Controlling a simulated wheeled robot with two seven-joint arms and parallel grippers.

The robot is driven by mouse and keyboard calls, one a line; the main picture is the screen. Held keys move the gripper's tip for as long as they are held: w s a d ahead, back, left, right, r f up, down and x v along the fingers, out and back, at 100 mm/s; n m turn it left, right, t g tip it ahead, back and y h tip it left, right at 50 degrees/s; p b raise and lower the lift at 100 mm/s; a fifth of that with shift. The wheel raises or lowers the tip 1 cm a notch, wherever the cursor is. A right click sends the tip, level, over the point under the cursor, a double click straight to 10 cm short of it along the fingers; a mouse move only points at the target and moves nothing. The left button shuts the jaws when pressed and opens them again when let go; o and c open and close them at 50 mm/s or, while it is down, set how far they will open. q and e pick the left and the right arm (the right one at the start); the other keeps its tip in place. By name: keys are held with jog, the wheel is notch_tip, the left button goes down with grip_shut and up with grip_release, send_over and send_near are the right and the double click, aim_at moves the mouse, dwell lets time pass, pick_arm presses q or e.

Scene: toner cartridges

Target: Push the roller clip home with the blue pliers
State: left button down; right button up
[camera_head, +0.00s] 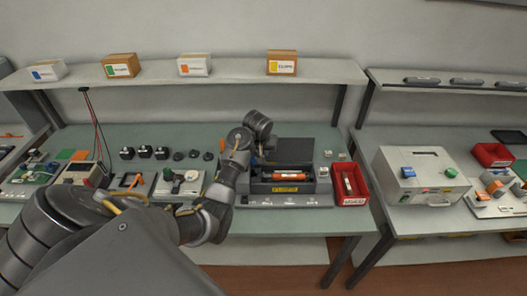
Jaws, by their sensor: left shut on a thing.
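My left arm reaches in from the lower left over the bench. Its gripper (265,154) is at the left rear of a dark work fixture (256,188), pointing down. The gripper is shut on what look like the blue pliers; only a small bluish part shows by the fingers, and the wrist hides the rest. A black toner cartridge with an orange roller part (290,177) lies in the fixture, just right of the gripper. The roller clip is too small to make out. My right gripper is not in view.
A red bin (350,198) stands right of the fixture. Left on the bench are a white device with a green knob (180,183), black parts and a meter (80,172). A shelf (225,72) with several boxes runs above the back. A grey machine (420,172) stands on the right bench.

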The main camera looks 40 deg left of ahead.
pick_arm(q)
jog(key=shift+r, duration=3.9)
jog(key=shift+d, duration=0.1)
